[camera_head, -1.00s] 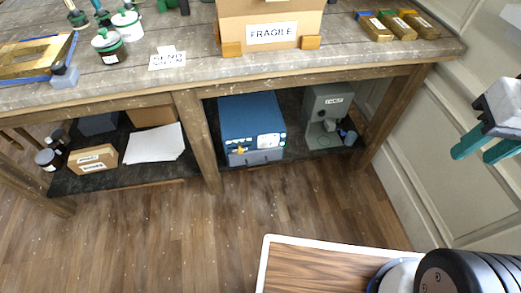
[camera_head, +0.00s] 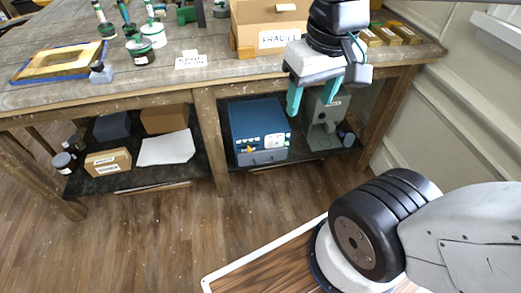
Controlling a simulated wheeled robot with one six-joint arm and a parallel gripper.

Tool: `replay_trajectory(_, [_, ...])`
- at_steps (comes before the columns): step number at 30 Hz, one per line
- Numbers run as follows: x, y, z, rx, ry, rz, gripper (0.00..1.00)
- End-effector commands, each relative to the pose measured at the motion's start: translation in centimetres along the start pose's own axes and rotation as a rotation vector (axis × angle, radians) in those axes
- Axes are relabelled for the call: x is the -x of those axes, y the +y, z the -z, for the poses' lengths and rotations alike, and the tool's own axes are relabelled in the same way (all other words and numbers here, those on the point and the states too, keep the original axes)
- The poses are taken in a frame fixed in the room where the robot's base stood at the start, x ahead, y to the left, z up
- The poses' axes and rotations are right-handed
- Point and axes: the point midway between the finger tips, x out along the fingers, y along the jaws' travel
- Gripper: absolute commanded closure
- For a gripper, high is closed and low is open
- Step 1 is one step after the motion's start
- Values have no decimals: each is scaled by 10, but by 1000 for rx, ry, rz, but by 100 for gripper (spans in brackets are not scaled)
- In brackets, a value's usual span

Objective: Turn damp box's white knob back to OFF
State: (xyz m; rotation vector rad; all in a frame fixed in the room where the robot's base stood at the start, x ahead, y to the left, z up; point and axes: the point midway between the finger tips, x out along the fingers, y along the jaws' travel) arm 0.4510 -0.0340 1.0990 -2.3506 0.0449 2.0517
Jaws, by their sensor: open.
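A blue box (camera_head: 257,118) stands on the dark lower shelf under the bench.
A grey machine (camera_head: 322,133) with a label stands right of the blue box. A wooden bench leg (camera_head: 212,150) is on its left. The bench top's edge (camera_head: 150,93) overhangs the shelf. A cardboard box marked FRAGILE (camera_head: 262,25) stands above. The floor in front is clear.

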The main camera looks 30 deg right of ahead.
Motion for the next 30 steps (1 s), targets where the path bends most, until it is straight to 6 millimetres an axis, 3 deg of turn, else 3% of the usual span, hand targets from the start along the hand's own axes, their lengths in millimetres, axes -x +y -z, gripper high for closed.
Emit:
replay_trajectory(8, [-49, 19, 124, -129, 65, -13, 43])
replay_trajectory(14, [-113, 40, 209, -222, 128, -19, 43])
replay_trajectory(21, [-219, 74, 288, -332, 202, -19, 43])
replay_trajectory(25, [-287, 93, 317, -391, 241, -16, 43])
replay_trajectory(30, [-377, 117, 336, -462, 292, -10, 43])
